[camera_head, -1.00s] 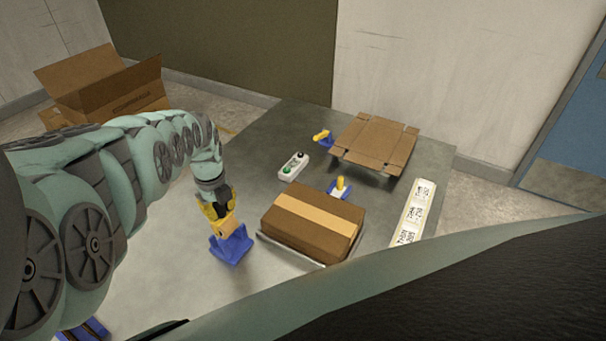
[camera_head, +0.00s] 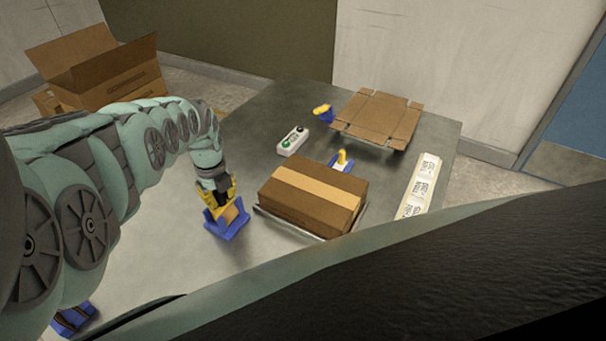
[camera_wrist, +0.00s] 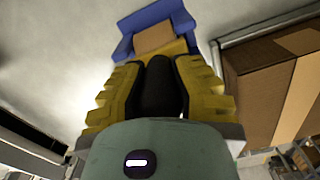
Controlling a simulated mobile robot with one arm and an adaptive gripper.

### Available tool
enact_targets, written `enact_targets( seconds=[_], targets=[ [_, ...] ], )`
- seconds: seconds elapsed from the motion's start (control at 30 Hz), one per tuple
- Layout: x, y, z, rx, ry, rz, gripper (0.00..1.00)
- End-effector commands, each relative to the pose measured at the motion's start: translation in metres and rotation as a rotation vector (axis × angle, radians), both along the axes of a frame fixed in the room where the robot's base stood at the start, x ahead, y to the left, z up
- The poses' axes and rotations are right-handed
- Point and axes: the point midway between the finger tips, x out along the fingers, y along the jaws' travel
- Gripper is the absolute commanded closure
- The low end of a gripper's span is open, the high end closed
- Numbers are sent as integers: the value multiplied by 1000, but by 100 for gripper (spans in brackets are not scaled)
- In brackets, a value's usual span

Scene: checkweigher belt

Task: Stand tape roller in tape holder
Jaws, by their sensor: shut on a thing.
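The tape holder (camera_head: 212,228) is a blue cradle on the grey table, left of the taped box. It also shows at the top of the wrist view (camera_wrist: 124,48). The tape roller has a tan roll (camera_head: 231,213), which shows between the holder's blue sides in the wrist view (camera_wrist: 154,38). My gripper (camera_head: 222,200) has yellow fingers and points down at the holder from above. It is shut on the tape roller, whose gripped part is mostly hidden by the fingers. Whether the roll rests on the holder's bottom cannot be told.
A taped cardboard box (camera_head: 300,208) stands close to the right of the holder. Behind are a button box (camera_head: 292,141), two blue-and-yellow items (camera_head: 322,112) (camera_head: 341,160), a flat carton (camera_head: 380,120) and a label strip (camera_head: 418,185). Table left of the holder is clear.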

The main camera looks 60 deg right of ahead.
Motion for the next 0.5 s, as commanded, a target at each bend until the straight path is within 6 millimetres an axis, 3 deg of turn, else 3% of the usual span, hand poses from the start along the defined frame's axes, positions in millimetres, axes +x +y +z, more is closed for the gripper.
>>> enact_targets(
  seconds=[0.23, 0.27, 0.5],
  targets=[
    [1, 0, 0, -1, -1, 2, 100],
    [1, 0, 0, -1, -1, 2, 72],
    [1, 0, 0, -1, -1, 2, 49]
  ],
)
